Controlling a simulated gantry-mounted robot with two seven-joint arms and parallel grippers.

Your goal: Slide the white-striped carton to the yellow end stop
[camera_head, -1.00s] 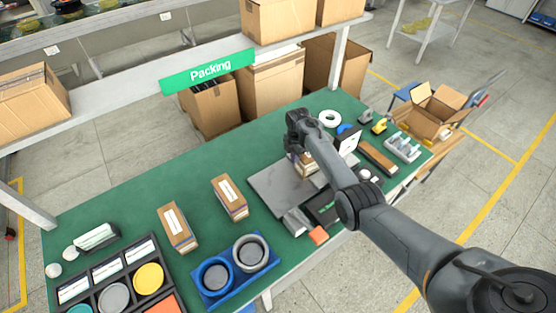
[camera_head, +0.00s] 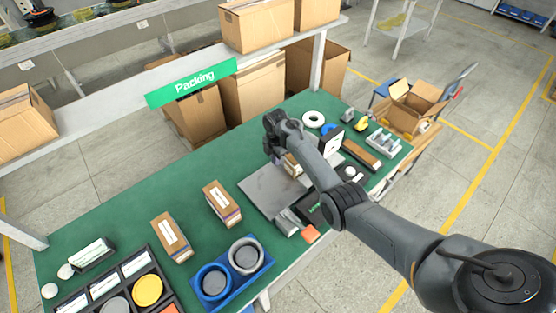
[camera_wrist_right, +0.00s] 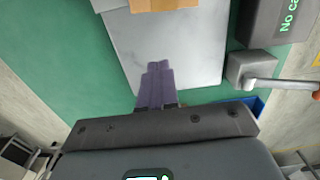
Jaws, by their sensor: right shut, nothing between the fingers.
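A small brown carton (camera_head: 292,168) stands on the grey plate (camera_head: 262,190) of the green bench. My right arm hides most of it, so I cannot tell its stripes. Two more brown cartons with white labels stand to the left, one nearer the plate (camera_head: 222,204) and one farther left (camera_head: 171,238). My right gripper (camera_head: 272,145) is over the plate's far edge, beside the half-hidden carton. In the right wrist view the fingers (camera_wrist_right: 158,68) are shut and empty above the plate, with cardboard (camera_wrist_right: 160,4) apart from them at the top edge. I cannot make out a yellow end stop.
A blue tray with two rings (camera_head: 246,277) and a black parts tray (camera_head: 128,277) lie at the front left. A white ring (camera_head: 313,118), a yellow tool (camera_head: 361,124) and a brown bar (camera_head: 361,155) are on the right. Bench behind the cartons is clear.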

